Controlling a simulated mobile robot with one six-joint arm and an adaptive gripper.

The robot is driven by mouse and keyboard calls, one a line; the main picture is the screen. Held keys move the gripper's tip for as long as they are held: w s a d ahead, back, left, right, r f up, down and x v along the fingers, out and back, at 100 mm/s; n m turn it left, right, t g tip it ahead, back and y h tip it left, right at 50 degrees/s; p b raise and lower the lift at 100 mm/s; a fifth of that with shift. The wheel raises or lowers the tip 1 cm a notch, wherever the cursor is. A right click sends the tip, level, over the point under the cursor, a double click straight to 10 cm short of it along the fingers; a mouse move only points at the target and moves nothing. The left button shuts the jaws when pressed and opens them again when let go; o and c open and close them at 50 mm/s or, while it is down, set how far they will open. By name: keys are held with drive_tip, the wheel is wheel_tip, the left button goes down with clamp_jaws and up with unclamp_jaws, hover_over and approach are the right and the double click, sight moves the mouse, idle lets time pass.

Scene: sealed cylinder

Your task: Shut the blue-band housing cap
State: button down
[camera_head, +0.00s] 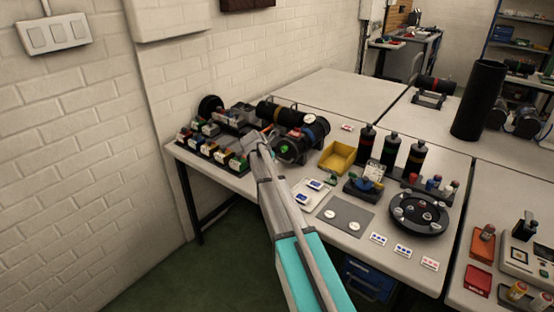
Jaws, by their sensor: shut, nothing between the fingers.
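Black cylindrical housings lie on the table at the back left. My gripper (264,147) is at the far end of my teal-and-grey arm, just left of the nearer housing's end. It is shut and holds nothing.
Parts bins (207,152) crowd the table's left end. Right of the housings are a yellow tray (338,158), upright black bottles (390,148), a grey mat (345,215) and a round black carousel (420,213). A tall black cylinder (478,100) stands behind. The back left tabletop (335,95) is clear.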

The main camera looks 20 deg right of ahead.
drive_tip(key=p+v, duration=0.6)
drive_tip(key=v, duration=0.2)
drive_tip(key=shift+a+r, duration=0.2)
drive_tip(key=shift+r, duration=0.15)
drive_tip(key=shift+s, duration=0.15)
drive_tip(key=s+a+f+m+g+y, duration=0.1)
drive_tip(key=s+a+m+y, duration=0.1)
drive_tip(key=s+m, duration=0.6)
drive_tip(key=s+a+f+m+g+y, duration=0.1)
drive_tip(key=s+a+m, duration=0.4)
drive_tip(key=s, duration=0.9)
drive_tip(key=s+a+f+m+g+y, duration=0.2)
drive_tip(key=s+a+m+y, duration=0.1)
drive_tip(key=s+m, duration=0.8)
drive_tip(key=shift+s+a+m, duration=0.2)
drive_tip(key=shift+a+m, duration=0.2)
